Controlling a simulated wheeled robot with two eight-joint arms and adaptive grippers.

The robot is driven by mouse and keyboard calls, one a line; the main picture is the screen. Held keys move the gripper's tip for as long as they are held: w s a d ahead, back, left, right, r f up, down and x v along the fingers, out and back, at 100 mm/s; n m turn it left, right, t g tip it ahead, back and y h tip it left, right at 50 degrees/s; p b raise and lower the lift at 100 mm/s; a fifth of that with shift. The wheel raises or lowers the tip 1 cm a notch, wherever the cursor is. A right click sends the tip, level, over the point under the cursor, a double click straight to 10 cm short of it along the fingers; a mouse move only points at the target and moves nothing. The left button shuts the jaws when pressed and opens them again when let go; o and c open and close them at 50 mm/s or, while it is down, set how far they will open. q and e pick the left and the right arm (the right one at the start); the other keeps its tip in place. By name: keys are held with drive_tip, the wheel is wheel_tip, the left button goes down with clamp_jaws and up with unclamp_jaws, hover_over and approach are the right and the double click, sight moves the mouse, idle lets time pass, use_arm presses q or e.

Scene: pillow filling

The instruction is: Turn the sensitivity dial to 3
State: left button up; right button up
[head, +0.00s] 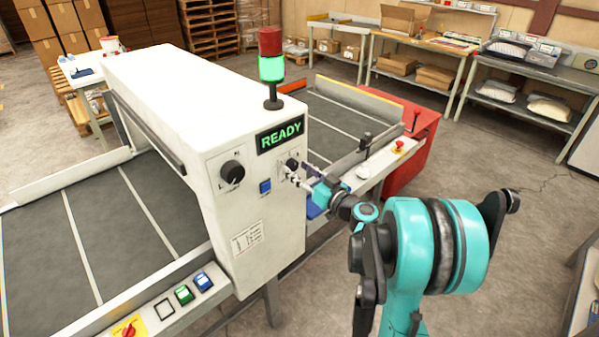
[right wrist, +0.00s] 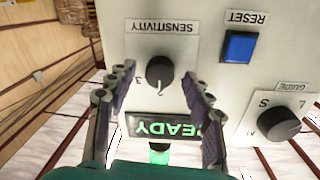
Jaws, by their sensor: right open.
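The right wrist view is upside down. A 3 and a 2 show beside the knob; its pointer appears close to the 2, but is small. My right gripper (right wrist: 157,79) is open, with one finger on each side of the dial and a gap to it on both sides. In the head view the dial (head: 292,163) is partly behind the right gripper (head: 300,171). My left gripper is not in view.
The blue RESET button (right wrist: 238,46) and the GUIDE dial (right wrist: 278,124) are on the same panel. The green READY display (right wrist: 160,127) is lit, as is the green lamp (head: 271,68) above. A conveyor side rail (head: 367,150) runs behind my right gripper.

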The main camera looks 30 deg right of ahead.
drive_tip(key=c, duration=1.2)
drive_tip(key=shift+o, duration=0.2)
drive_tip(key=m, duration=0.6)
drive_tip(key=shift+g, duration=0.3)
drive_tip(key=m, duration=0.5)
drive_tip(key=shift+r+m, duration=0.1)
drive_tip(key=shift+m, duration=0.2)
